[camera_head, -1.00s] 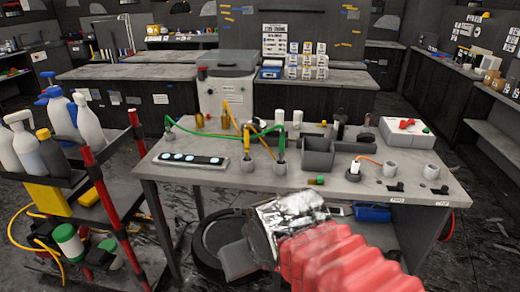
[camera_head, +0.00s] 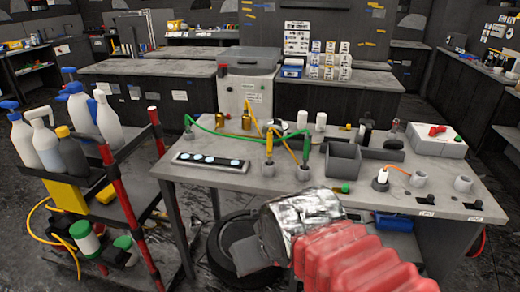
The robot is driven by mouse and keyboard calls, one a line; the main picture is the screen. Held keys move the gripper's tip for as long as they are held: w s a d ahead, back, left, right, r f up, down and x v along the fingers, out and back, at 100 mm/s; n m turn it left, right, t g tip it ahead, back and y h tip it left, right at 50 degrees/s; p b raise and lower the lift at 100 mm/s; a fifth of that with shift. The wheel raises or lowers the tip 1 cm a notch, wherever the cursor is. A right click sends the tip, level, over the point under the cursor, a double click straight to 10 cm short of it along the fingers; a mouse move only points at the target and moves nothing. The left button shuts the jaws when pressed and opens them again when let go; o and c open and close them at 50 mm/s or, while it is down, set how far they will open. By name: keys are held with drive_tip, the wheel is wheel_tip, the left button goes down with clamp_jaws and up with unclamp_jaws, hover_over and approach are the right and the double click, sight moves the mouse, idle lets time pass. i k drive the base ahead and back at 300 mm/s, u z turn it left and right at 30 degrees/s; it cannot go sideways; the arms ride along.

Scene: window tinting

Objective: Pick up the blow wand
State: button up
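Several corded tools stand in grey holders on the grey workbench (camera_head: 340,208). I cannot tell for sure which is the blow wand. My gripper (camera_head: 255,260) is a grey block at the end of my foil-wrapped, red-sleeved arm. It appears in front of the bench's near edge, apart from the tools. Its fingers are not clear, so its opening cannot be told.
A black strip with pale discs (camera_head: 211,162) lies at the bench's left. A grey open bin (camera_head: 343,161) stands right of the tools. A white box with a red handle (camera_head: 436,139) is at the far right. A bottle cart with red posts (camera_head: 123,190) stands left.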

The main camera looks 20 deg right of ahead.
sight(270, 134)
drive_tip(key=z, duration=0.05)
drive_tip(key=i, duration=1.45)
